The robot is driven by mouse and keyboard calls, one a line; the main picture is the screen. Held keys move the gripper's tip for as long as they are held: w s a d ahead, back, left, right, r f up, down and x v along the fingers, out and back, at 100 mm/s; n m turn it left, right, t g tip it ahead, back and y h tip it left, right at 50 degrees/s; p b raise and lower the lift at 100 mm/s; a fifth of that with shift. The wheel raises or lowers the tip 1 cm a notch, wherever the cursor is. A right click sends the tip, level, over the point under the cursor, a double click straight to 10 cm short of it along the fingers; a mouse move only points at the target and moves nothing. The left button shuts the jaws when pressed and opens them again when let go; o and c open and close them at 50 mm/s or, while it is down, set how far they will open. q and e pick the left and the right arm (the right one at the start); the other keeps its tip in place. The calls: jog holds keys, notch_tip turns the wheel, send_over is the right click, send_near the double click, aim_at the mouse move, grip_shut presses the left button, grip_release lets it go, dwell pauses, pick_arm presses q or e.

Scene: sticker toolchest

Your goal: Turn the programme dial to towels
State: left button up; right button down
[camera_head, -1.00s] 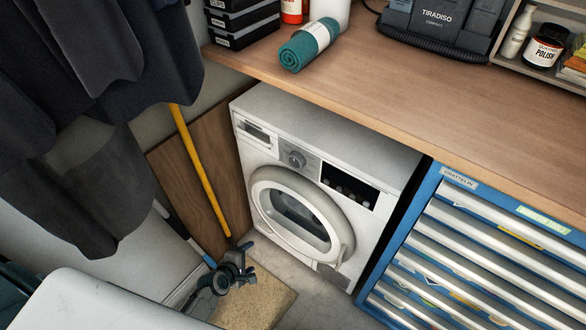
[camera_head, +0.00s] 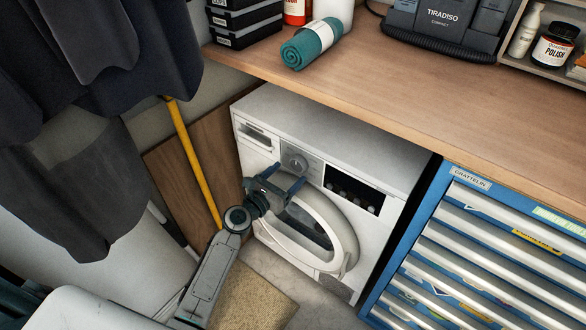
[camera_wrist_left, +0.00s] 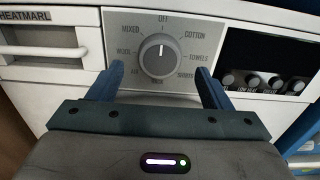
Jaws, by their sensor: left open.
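The programme dial (camera_wrist_left: 160,55) is a round grey knob on the washing machine's front panel; it also shows in the head view (camera_head: 295,163). Its white mark points up, at or very near OFF. COTTON is at the upper right, TOWELS (camera_wrist_left: 198,57) at the right, MIXED and WOOL at the left. My left gripper (camera_head: 288,176) is open in front of the panel, just below the dial. In the left wrist view its blue fingers (camera_wrist_left: 160,70) stand on either side of the dial, apart from it in the picture. Whether they reach its depth is unclear. My right gripper is out of view.
The white washing machine (camera_head: 390,152) stands under a wooden worktop (camera_head: 420,90). Its round door (camera_head: 343,225) is below the dial, a drawer handle (camera_wrist_left: 42,50) to the left. A blue tool chest (camera_head: 425,225) stands right; dark clothes (camera_head: 90,150) hang left.

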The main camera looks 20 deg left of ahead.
aim_at(296, 166)
pick_arm(q)
jog(key=shift+x, duration=1.75)
jog(key=c, duration=1)
jog(key=shift+o, duration=0.2)
